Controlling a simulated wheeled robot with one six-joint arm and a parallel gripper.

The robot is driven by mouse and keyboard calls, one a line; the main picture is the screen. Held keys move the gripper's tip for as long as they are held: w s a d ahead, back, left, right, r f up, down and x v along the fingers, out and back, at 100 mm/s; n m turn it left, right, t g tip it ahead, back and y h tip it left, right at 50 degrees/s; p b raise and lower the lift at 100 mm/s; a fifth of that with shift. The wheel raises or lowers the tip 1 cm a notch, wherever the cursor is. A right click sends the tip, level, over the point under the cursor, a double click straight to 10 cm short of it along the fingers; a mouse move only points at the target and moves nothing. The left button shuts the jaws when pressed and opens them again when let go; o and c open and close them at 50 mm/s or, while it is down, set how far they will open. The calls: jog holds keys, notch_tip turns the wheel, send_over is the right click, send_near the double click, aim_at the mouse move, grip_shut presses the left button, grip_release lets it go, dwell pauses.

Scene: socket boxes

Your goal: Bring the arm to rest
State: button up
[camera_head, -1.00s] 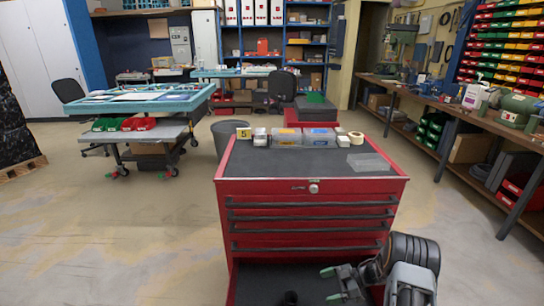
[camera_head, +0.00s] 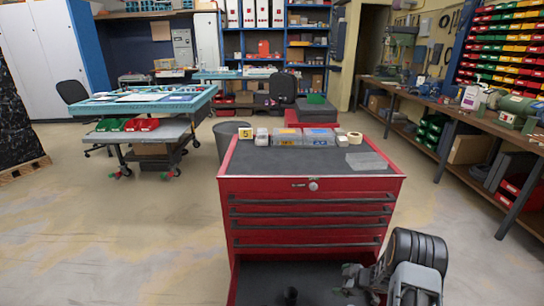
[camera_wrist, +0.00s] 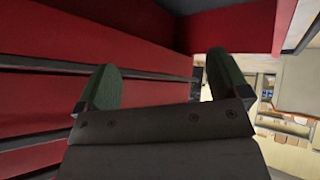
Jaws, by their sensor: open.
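My gripper (camera_head: 352,278) is at the lower right of the head view, low in front of the red tool cabinet (camera_head: 311,184). My arm partly hides it there. In the wrist view my gripper (camera_wrist: 161,88) shows two green finger pads spread apart with nothing between them. The cabinet's red front and dark drawer handles (camera_wrist: 95,67) fill the left of the wrist view. I cannot tell how close the fingers are to the cabinet front.
A workbench (camera_head: 455,108) runs along the right. The floor (camera_head: 110,230) at left is clear.

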jog(key=s+d+r+m+g+h+p, duration=0.1)
jog(key=s+d+r+m+h+p, duration=0.25)
jog(key=r, duration=0.55)
jog(key=s+d+r+m+g+h, duration=0.1)
jog(key=s+d+r+m+h, duration=0.2)
jog(key=r+m+h, duration=0.45)
jog(key=s+a+r+y+p, duration=0.1)
jog(key=s+a+r+p, duration=0.2)
jog(key=r, duration=0.6)
jog(key=s+a+r+y+p, duration=0.2)
jog(key=s+a+r, duration=0.6)
jog(key=s+r, duration=0.2)
jog(key=s+a+r+m+y+p, duration=0.1)
jog(key=s+a+r+y+p, duration=0.1)
jog(key=s+a+r, duration=0.4)
notch_tip(320, 180, up, 4)
jog(key=shift+s+a+r+g+p, duration=0.2)
jog(key=shift+g+p, duration=0.2)
jog(key=shift+p, duration=0.45)
